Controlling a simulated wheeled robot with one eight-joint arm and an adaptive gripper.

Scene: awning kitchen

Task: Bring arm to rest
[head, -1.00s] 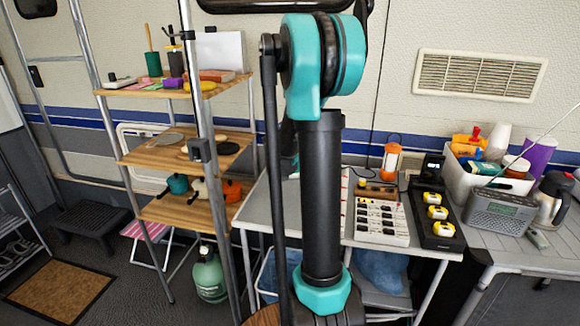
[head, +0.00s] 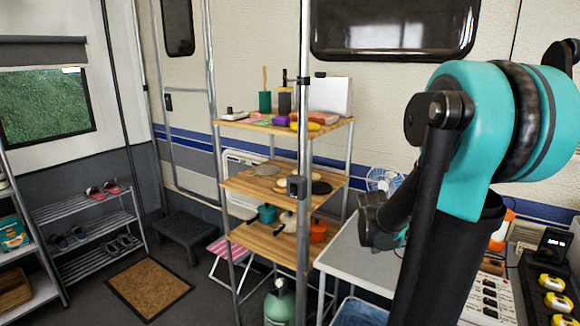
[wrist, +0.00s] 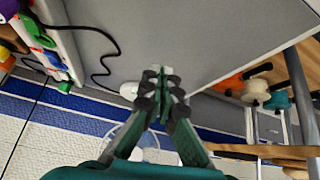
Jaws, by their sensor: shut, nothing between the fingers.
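My gripper (wrist: 163,95) shows in the wrist view with its dark fingers pressed together and nothing between them. It is in the air near the grey table top (wrist: 185,30). In the head view my teal and black arm fills the right side, and its folded links hide part of the grey table (head: 352,258). The gripper's fingertips are hidden or too small to make out in the head view.
A wooden shelf rack (head: 270,187) with pots and boards stands left of my arm. A small fan (head: 383,179) is behind the table. Yellow items (head: 552,282) sit at lower right. Open floor with a brown mat (head: 148,284) lies at left, near a shoe rack (head: 88,232).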

